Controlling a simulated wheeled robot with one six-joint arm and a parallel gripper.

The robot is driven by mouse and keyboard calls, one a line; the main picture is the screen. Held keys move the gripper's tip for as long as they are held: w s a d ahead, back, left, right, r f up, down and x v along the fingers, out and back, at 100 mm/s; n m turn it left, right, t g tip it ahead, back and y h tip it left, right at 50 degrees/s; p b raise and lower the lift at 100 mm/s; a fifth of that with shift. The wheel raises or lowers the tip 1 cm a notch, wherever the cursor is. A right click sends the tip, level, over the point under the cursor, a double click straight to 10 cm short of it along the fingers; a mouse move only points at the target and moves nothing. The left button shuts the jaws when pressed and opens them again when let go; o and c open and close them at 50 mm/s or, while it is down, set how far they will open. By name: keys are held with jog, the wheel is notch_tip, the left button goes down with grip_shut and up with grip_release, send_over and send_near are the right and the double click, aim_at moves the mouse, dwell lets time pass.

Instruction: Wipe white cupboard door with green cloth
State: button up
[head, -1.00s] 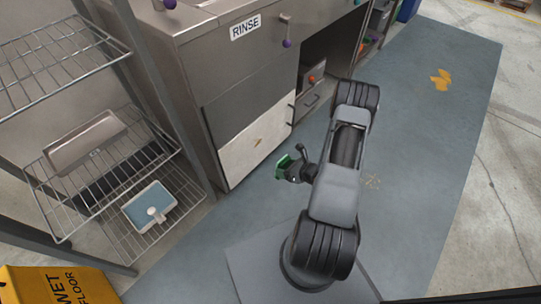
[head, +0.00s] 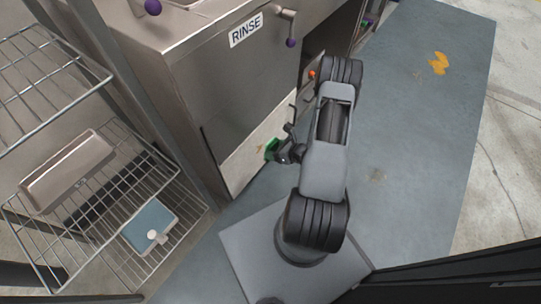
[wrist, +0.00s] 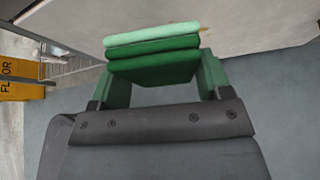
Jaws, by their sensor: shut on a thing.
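The white cupboard door (head: 240,169) is low on the steel sink unit, under the RINSE label. A small brown mark (head: 259,148) shows on it, just left of my gripper. My gripper (head: 278,151) is shut on the folded green cloth (head: 270,147), in front of the door's right part. In the wrist view the cloth (wrist: 152,45) lies between the green fingers, its pale edge close to the white door (wrist: 255,22). I cannot tell if it touches. A bit of brown shows at the cloth's right end. My arm hides the area right of the door.
A wire rack (head: 105,205) with a steel tray (head: 68,170) and a blue-topped scale (head: 150,226) stands at left. An open bay with an orange item (head: 312,75) lies right of the door. A yellow wet-floor sign (wrist: 20,80) shows in the wrist view. Blue floor at right is clear.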

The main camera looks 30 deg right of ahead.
notch_tip(320, 180, down, 2)
jog(key=b, duration=0.9)
send_near(255, 152)
notch_tip(255, 152, down, 4)
jog(key=s, duration=0.2)
jog(key=shift+w+a+r+b, duration=0.15)
jog(key=shift+w+a, duration=0.15)
jog(key=shift+w, duration=0.6)
jog(key=shift+w+a+f+b, duration=0.15)
jog(key=shift+w+a, duration=0.15)
jog(key=shift+w, duration=0.55)
jog(key=shift+w+a+r+b, duration=0.15)
jog(key=shift+w+a, duration=0.15)
jog(key=shift+w, duration=0.6)
jog(key=shift+w+a, duration=0.4)
jog(key=shift+w, duration=0.45)
